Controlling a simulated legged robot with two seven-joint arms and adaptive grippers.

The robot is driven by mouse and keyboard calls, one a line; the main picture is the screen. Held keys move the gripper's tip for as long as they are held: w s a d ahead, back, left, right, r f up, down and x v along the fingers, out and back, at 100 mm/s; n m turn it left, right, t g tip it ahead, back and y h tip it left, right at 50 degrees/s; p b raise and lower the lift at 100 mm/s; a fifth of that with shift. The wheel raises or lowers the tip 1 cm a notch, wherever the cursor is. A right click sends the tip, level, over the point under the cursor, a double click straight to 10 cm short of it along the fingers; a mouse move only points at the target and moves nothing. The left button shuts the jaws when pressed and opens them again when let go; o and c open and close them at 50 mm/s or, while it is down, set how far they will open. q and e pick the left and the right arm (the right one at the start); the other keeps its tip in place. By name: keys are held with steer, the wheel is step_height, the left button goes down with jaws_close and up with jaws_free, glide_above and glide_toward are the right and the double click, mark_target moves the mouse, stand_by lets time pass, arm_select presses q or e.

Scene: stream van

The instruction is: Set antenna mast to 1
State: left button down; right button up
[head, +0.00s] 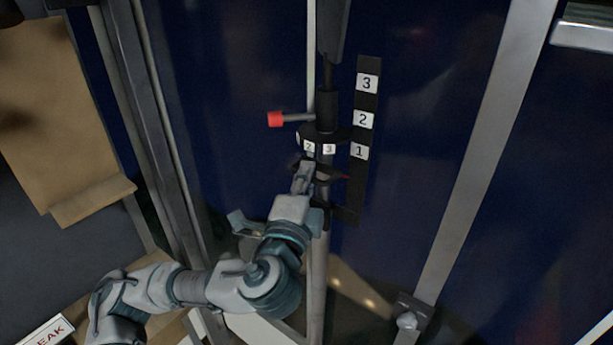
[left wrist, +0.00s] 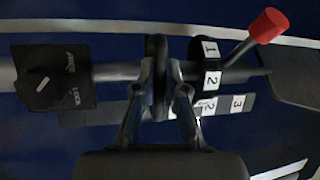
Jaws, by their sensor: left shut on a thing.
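The antenna mast (head: 325,105) is a dark upright tube in front of the blue wall. A black strip (head: 358,185) beside it has white labels 3, 2 and 1 from top to bottom. A numbered collar (head: 319,137) on the mast shows 2 and 3 in the head view, 1 and 2 in the left wrist view (left wrist: 211,63). A red-tipped lever (head: 276,119) sticks out left above it. My left gripper (head: 308,172) is shut on a black flange (left wrist: 157,60) around the mast, just below the collar, near the 1 label's height. My right gripper is out of view.
A black knob plate (left wrist: 50,78) with a LOCK label sits on the mast below the flange. A grey metal post (head: 150,110) stands left and another (head: 480,150) right. A brown board (head: 50,110) hangs at far left.

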arm_select(q)
step_height(320, 180, up, 6)
steer(key=shift+p, duration=1.05)
steer(key=shift+f, duration=0.1)
steer(key=c, duration=1.2)
jaws_free()
steer(key=shift+s, duration=0.15)
steer(key=v, duration=1.1)
steer(key=shift+s+f, duration=0.2)
steer(key=shift+f, duration=0.05)
